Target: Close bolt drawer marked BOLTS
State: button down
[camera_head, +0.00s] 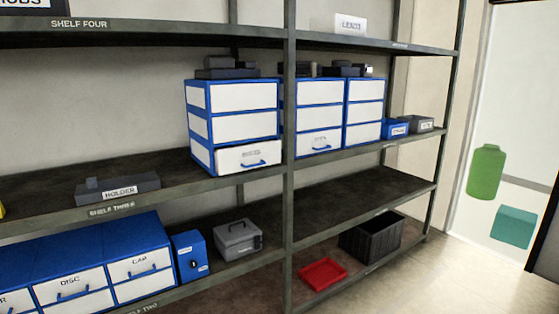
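A blue cabinet (200,129) with white drawer fronts stands on the shelf marked SHELF THREE, left of the centre post. Its bottom drawer (236,160) has a blue handle and a small label too blurred to read surely. This drawer front sticks out past the two drawers above it, so it looks partly open. To the right, a similar blue cabinet has a labelled bottom drawer (318,143) with a handle, which looks flush. I cannot tell for certain which label reads BOLTS. My gripper is not in view.
A grey metal post (289,200) stands just right of the protruding drawer. A dark holder (118,190) lies on the same shelf to the left. Below are blue drawers (70,283), a grey box (238,240), a red tray (322,272) and a black crate (372,238).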

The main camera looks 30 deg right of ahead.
aim_at(249, 155)
jog(key=u, duration=0.15)
jog(key=i, duration=1.2)
jog(key=u, duration=0.55)
